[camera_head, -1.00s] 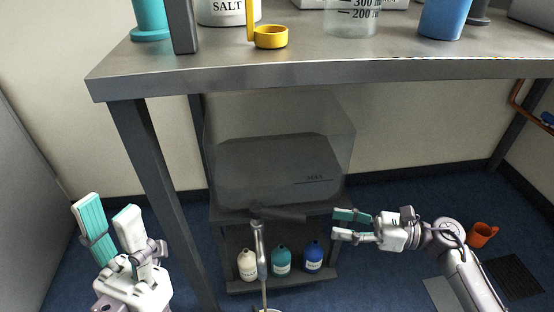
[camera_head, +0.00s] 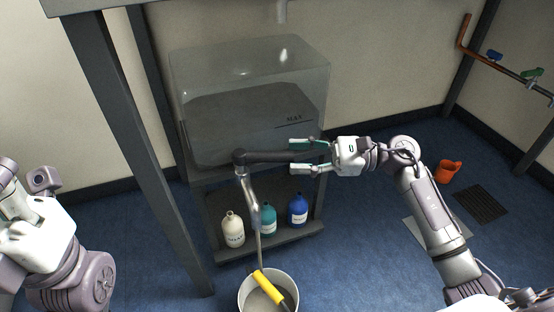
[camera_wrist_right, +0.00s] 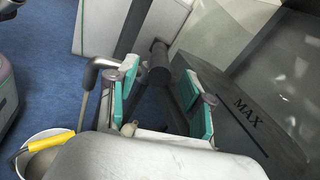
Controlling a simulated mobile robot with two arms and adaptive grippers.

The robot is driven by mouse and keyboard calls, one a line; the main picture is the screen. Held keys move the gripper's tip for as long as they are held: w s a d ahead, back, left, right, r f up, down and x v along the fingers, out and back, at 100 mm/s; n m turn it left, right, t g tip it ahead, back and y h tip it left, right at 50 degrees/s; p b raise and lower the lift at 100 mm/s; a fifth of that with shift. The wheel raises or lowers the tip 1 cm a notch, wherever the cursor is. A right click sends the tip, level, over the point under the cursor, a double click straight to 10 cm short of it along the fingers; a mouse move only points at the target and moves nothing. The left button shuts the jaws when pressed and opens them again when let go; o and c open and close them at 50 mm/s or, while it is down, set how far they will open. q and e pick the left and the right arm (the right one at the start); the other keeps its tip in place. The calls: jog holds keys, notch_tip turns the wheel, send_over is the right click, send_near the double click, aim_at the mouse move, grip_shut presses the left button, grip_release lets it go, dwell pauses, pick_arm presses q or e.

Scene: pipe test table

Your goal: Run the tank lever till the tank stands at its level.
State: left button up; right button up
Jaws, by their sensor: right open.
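The clear tank (camera_head: 250,65) stands on a low shelf stand under the table. It holds dark contents, with a MAX line (camera_head: 295,127) on its front. The dark tank lever (camera_head: 270,157) sticks out to the right from its pivot above a metal spout (camera_head: 248,187). My right gripper (camera_head: 310,157) is open at the lever's free end, with a finger on either side. In the right wrist view the lever's dark pivot end (camera_wrist_right: 158,62) shows beyond my open fingers (camera_wrist_right: 160,95). Whether they touch the lever I cannot tell. Only part of my left arm shows; its fingertips do not.
A white bucket (camera_head: 268,277) with a yellow-handled tool (camera_head: 268,287) stands below the spout. White (camera_head: 232,230), teal (camera_head: 267,219) and blue (camera_head: 298,211) bottles stand on the lower shelf. An orange mug (camera_head: 448,172) and a floor grate (camera_head: 481,203) lie right.

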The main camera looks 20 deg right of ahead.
aim_at(278, 156)
jog(key=shift+b+x, duration=0.35)
jog(key=shift+x, duration=2)
grip_shut()
